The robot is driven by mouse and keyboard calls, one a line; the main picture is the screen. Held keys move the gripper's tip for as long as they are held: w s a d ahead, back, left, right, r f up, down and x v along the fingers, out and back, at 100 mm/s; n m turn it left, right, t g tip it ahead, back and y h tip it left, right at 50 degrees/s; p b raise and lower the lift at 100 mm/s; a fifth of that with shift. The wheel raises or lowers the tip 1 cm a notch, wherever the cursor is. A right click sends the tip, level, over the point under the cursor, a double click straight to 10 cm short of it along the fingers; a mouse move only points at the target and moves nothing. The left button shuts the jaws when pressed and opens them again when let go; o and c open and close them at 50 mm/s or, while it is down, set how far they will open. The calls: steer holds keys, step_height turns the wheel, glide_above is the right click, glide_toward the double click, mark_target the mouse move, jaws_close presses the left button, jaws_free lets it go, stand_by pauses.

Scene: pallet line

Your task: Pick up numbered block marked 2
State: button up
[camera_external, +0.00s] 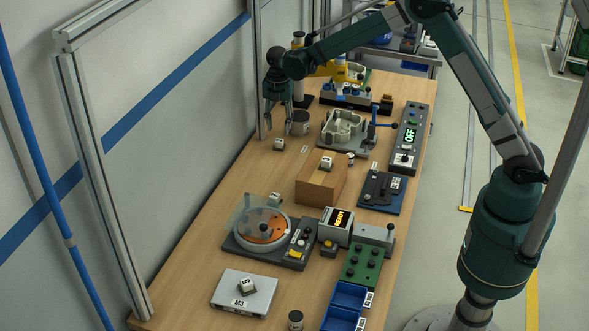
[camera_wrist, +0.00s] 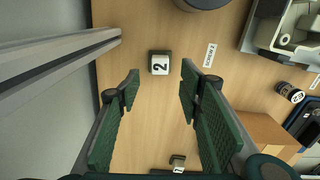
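The block marked 2 is a small white-faced cube with dark sides. It stands on the wooden table in the wrist view (camera_wrist: 160,63), its black 2 lying sideways in the picture. In the external view the small block (camera_external: 279,145) sits near the table's left edge. My gripper (camera_external: 278,125) hangs above it, fingers downward. In the wrist view my gripper (camera_wrist: 159,80) is open and empty, its green fingers spread wide. The block appears between and slightly beyond the fingertips, with no visible contact.
A dark cylinder (camera_external: 300,122) stands close behind the block. A cardboard box (camera_external: 320,183) carries another block (camera_external: 326,163). More blocks lie by the turntable (camera_external: 275,198) and on the M3 plate (camera_external: 247,286). A metal post (camera_wrist: 60,55) rises at left. The wood around the block is clear.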

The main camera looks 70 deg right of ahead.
mark_target(279, 140)
stand_by(0.3)
steer(key=shift+f, duration=1.3)
steer(key=shift+f, duration=0.15)
steer(key=shift+f, duration=2.45)
steer(key=c, duration=1)
